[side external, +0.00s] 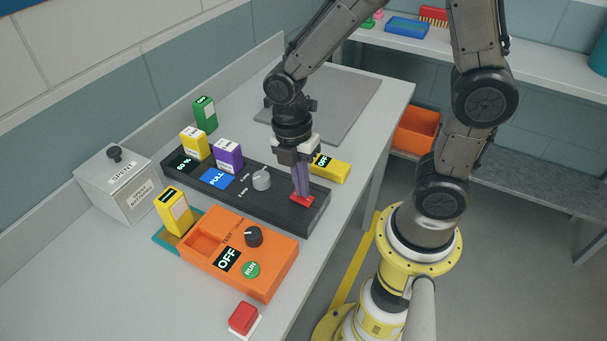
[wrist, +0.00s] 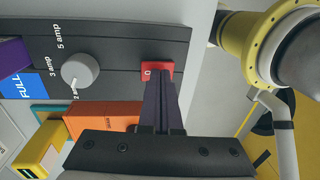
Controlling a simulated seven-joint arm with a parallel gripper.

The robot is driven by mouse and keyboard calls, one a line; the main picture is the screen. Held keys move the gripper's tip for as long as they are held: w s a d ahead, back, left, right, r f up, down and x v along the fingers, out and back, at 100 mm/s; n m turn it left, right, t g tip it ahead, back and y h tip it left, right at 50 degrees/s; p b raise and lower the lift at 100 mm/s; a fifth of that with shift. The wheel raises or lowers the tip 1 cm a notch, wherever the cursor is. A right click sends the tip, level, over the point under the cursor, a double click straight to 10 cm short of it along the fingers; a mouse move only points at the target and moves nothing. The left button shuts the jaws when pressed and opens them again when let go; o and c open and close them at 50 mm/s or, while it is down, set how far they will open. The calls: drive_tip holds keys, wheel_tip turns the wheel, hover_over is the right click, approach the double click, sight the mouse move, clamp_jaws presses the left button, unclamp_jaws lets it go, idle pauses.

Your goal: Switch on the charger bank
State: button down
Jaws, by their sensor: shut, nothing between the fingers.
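The charger bank (side external: 241,197) is a long black unit on the bench. A yellow battery (side external: 194,144) and a purple battery (side external: 228,156) stand in it, beside a dark display and a blue FULL display (side external: 216,180). Its grey knob (side external: 261,179) has amp marks; the knob also shows in the wrist view (wrist: 80,70). A red rocker switch (wrist: 151,67) with a white 0 mark sits at the right end. My gripper (side external: 302,196) is shut and empty, pointing down with its fingertips at the switch and partly covering it. I cannot tell whether they press it.
An orange tester (side external: 279,269) reading OFF, with a green RUN button, lies in front of the bank. A red button (side external: 243,317), a spent-battery box (side external: 117,184), a yellow OFF device (side external: 332,169), a green battery (side external: 205,114) and a grey mat (side external: 350,95) are around it.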

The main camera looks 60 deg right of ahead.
sight(310, 199)
wheel_tip(310, 199, up, 14)
drive_tip(key=s, duration=0.1)
drive_tip(key=shift+s, duration=0.3)
drive_tip(key=shift+f, duration=0.1)
drive_tip(key=s+d+m+t, duration=0.2)
drive_tip(key=s+m+t, duration=0.1)
drive_tip(key=m, duration=0.6)
drive_tip(key=s+d+r+m+t, duration=0.1)
drive_tip(key=s+d+m+t, duration=0.1)
drive_tip(key=m, duration=0.7)
drive_tip(key=shift+s+t, duration=0.65)
drive_tip(key=shift+t, duration=0.35)
